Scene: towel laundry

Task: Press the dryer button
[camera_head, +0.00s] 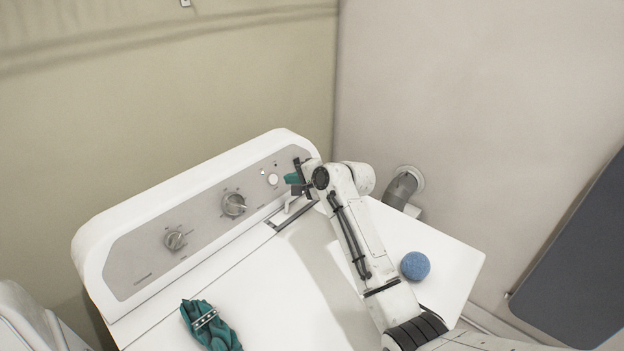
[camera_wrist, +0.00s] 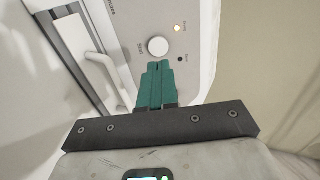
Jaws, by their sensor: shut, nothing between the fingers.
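The dryer's grey control panel (camera_head: 204,218) carries a round white start button (camera_head: 272,179) near its right end. My gripper (camera_head: 288,179) is at the panel's right end, just right of the button. Its teal fingers (camera_wrist: 157,72) are shut with nothing between them. In the wrist view the fingertips are just below the button; I cannot tell whether they touch it.
Two dials (camera_head: 234,204) sit left of the button. A blue ball (camera_head: 415,265) and a green cloth with a clip (camera_head: 209,325) lie on the white dryer top (camera_head: 290,290). A grey vent pipe (camera_head: 401,188) meets the right wall. A dark panel (camera_head: 580,260) is at far right.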

